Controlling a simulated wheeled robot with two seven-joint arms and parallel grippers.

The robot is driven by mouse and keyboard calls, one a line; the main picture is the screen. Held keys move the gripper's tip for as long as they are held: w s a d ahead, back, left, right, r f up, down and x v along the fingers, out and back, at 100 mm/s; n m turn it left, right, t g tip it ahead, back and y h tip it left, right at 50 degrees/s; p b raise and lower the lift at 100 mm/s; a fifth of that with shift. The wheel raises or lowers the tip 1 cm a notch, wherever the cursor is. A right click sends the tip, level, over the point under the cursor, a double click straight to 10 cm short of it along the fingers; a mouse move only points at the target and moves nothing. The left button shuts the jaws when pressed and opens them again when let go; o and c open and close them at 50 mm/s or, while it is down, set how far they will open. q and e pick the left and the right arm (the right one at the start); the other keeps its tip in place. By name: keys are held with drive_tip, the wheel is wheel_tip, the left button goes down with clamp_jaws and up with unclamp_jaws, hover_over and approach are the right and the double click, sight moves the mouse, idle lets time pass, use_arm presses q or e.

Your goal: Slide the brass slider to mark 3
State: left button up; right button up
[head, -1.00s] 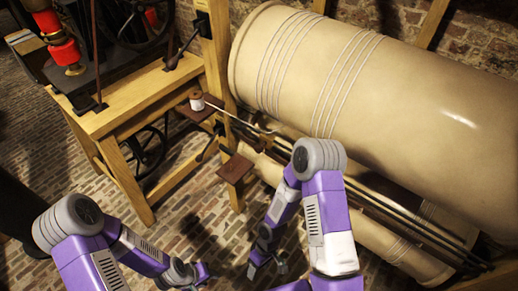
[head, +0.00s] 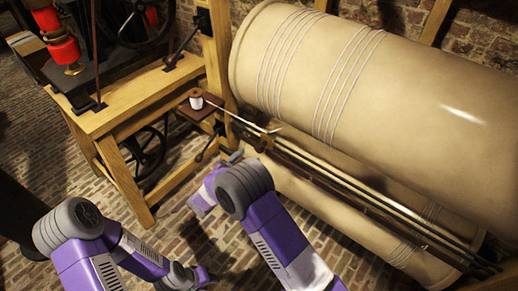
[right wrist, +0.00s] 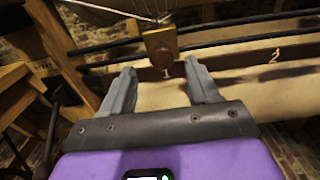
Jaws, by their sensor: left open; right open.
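The brass slider (right wrist: 160,46) sits on dark rails just above the painted mark 1 (right wrist: 166,73) in the right wrist view. Mark 2 (right wrist: 274,56) is to its right on the same brown strip; I see no mark 3. In the head view the slider (head: 262,143) is small, near the left end of the rails. My right gripper (right wrist: 160,72) is open, its fingers either side of mark 1 and just below the slider, with nothing between them. In the head view my right arm mostly hides that gripper. My left gripper (head: 203,275) is low at the bottom, away from the rails.
A large cream cylinder (head: 390,100) lies behind the rails (head: 370,200). A white thread runs from a spool (head: 196,99) to the slider area. A wooden frame (head: 135,105) with machinery stands at the left. The brick floor (head: 190,235) below is open.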

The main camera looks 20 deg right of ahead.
sight(257, 150)
drive_tip(key=b+x, duration=0.1)
drive_tip(key=x, duration=0.6)
clamp_jaws()
